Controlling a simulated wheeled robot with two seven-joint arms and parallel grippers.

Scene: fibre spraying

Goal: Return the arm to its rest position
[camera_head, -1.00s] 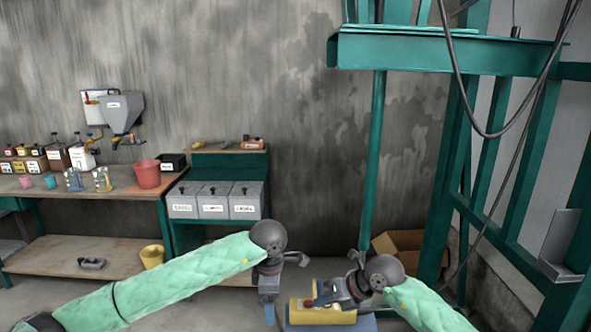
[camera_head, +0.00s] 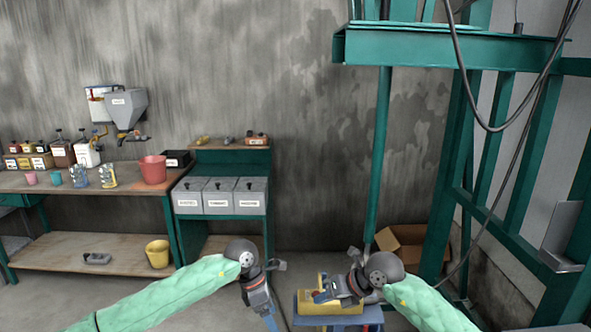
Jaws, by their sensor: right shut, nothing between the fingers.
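My left arm, in a green quilted sleeve, comes in from the lower left. Its gripper (camera_head: 268,312) points down in front of the open floor, and its fingers are too small and too near the lower edge to tell their state. My right arm comes in from the lower right. Its gripper (camera_head: 322,297) points left at the yellow machine (camera_head: 341,306) on a small blue stand (camera_head: 366,317). The right gripper is shut and empty, and I cannot tell if it touches the machine.
A wooden workbench (camera_head: 110,181) with cups, a red bucket (camera_head: 153,169) and boxes stands at the left. A green rack (camera_head: 219,220) holds grey bins. A cardboard box (camera_head: 404,243) lies on the floor behind the right arm. A green steel frame (camera_head: 440,51) with hanging cables rises at the right.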

